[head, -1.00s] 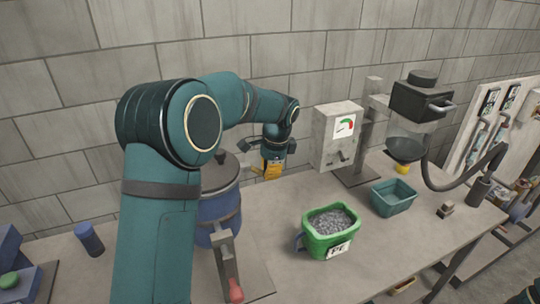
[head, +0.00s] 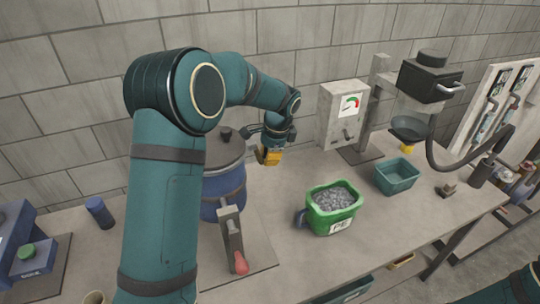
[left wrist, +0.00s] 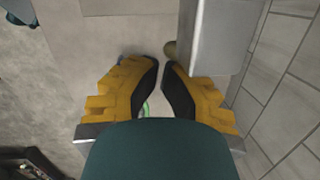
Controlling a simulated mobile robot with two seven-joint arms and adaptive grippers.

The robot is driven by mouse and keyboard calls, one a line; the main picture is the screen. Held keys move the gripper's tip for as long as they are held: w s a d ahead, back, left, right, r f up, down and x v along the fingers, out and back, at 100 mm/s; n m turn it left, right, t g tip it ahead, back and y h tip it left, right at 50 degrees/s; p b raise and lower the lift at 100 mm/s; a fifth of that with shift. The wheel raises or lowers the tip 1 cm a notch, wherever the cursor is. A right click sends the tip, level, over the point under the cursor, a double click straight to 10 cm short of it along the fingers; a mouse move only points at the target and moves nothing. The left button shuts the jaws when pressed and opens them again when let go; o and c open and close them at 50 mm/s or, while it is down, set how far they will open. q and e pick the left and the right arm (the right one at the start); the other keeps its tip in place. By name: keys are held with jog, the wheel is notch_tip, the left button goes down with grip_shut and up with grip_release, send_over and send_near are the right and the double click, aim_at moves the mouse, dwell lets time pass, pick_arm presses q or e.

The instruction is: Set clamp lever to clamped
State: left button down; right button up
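A lever with a red grip (head: 240,262) stands on a grey bracket (head: 229,218) in front of the blue lidded vessel (head: 232,190); I take it for the clamp lever. It points down toward the bench front. My left gripper (head: 270,157) has yellow fingers and hangs beyond the lever, right of the vessel and apart from both. In the left wrist view, its dark-padded fingertips (left wrist: 161,66) nearly meet, with nothing visibly held. No lever is recognisable there. My right gripper is out of view; only a bit of my arm shows at the lower right.
A green tub of grey pellets (head: 333,200) and a teal bin (head: 396,176) stand on the bench to the right. A gauge box (head: 343,117) stands behind, near the block wall. A blue cylinder (head: 99,211) stands left. Bench between lever and tub is clear.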

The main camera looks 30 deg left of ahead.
pick_arm(q)
jog(key=shift+r, duration=0.1)
jog(key=shift+r+p, duration=0.7)
jog(key=shift+r, duration=0.05)
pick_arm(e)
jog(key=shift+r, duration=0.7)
pick_arm(q)
jog(key=w+d+r, duration=0.6)
jog(key=d+r, duration=0.1)
jog(key=d, duration=0.1)
jog(key=shift+w+d+r+p, duration=0.2)
jog(key=shift+d+r+p, duration=0.1)
jog(key=shift+p, duration=0.1)
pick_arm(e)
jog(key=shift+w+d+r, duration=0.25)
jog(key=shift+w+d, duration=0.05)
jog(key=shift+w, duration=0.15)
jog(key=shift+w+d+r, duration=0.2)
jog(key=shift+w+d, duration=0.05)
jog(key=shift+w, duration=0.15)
pick_arm(q)
jog(key=shift+w+f, duration=0.1)
